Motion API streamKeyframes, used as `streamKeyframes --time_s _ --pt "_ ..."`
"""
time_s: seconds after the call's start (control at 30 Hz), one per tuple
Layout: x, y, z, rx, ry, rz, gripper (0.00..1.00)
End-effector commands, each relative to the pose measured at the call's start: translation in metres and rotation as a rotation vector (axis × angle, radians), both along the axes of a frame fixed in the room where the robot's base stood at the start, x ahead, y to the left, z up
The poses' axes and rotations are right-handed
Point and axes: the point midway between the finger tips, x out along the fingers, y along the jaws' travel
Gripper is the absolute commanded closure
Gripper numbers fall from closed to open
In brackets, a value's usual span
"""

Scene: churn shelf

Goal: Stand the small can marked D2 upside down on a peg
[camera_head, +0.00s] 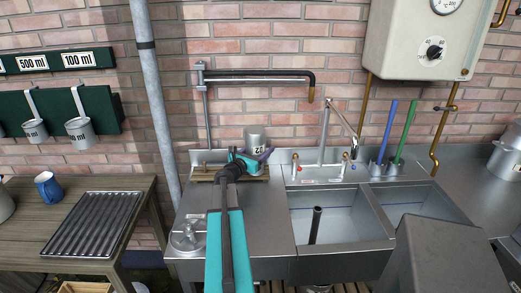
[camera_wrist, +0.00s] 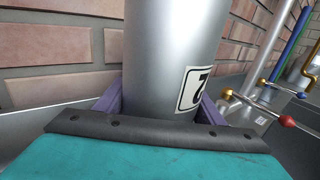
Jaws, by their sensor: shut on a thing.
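The small metal can (camera_head: 256,138) is at the back of the left steel counter, against the brick wall. Its label looks upside down in the head view. In the wrist view the can (camera_wrist: 165,50) fills the middle, with part of its white label (camera_wrist: 193,88) showing. My gripper (camera_head: 250,157) is shut around the can, with a purple finger on each side. A wooden peg rack (camera_head: 205,174) lies low beneath it, with a short peg showing at its left end. The can's lower rim is hidden by my gripper, so I cannot tell whether it touches a peg.
A wall pipe (camera_head: 265,76) with a bent end runs above the can. Right of it are a tap (camera_head: 340,115), red and blue knobs, a double sink (camera_head: 335,215) and blue and green sticks. A round lidded thing (camera_head: 188,235) stands at the counter's front left.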

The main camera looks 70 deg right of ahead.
Motion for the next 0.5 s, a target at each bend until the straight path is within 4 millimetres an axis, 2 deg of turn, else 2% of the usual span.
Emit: streamKeyframes --time_s 0.33,0.37,0.47,0.5 --pt "0.0001 0.0001 -0.0022 -0.001 0.0 0.0 0.69" --pt "0.0001 0.0001 -0.0017 -0.001 0.0 0.0 0.33" --pt "0.0001 0.0001 -0.0017 -0.001 0.0 0.0 0.16" --pt "0.0001 0.0001 -0.0018 -0.001 0.0 0.0 0.16"
